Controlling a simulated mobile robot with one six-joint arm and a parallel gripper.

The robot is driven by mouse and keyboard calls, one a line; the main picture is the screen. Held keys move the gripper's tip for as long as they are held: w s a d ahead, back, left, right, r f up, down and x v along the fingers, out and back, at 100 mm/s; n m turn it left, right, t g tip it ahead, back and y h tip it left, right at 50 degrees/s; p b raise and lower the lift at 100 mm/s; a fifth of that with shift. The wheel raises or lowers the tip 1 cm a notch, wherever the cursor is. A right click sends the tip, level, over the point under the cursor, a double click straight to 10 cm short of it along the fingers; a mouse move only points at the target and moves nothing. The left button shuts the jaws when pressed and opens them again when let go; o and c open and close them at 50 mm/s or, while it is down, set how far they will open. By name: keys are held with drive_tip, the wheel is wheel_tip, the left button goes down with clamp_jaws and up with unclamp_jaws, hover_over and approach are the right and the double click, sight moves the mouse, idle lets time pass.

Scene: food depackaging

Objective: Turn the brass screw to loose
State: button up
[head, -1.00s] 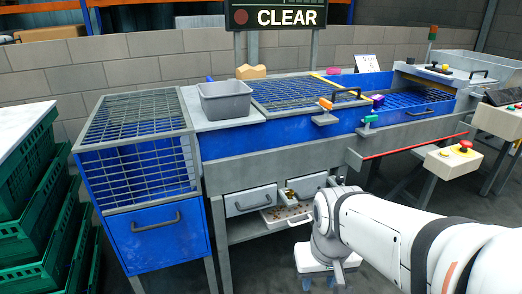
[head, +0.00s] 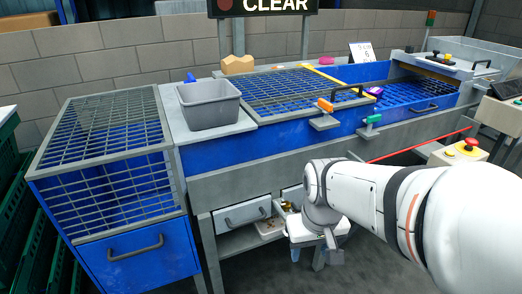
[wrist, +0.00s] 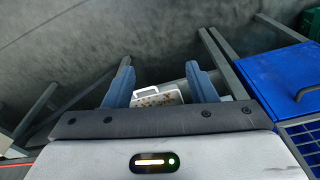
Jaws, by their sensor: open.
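I cannot make out a brass screw in either view. My gripper (wrist: 160,82) is open and empty; its two blue fingers stand apart in the wrist view, pointing toward the floor and the drawer area. In the head view my gripper hangs in front of the machine's lower shelf, its blue fingers partly hidden. An open drawer with small brown pieces (wrist: 160,99) shows beyond and between the fingers, not touching them. The blue machine has an orange handle (head: 325,104) and a green handle (head: 372,119) on its front.
A grey bin (head: 208,106) stands on the machine beside the grid top. Open floor lies in front.

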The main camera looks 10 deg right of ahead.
drive_tip(key=w+r+n+p, duration=0.2)
drive_tip(key=w+r+p, duration=0.15)
drive_tip(key=w, duration=0.25)
drive_tip(key=n+g+p, duration=0.1)
drive_tip(key=n+p, duration=0.5)
drive_tip(key=p, duration=0.7)
approach(286, 203)
drive_tip(key=shift+s, duration=0.1)
drive_tip(key=shift+f, duration=0.35)
wheel_tip(286, 203, down, 8)
drive_tip(key=shift+r, duration=0.15)
drive_tip(key=shift+c, duration=0.2)
drive_tip(key=c, duration=0.9)
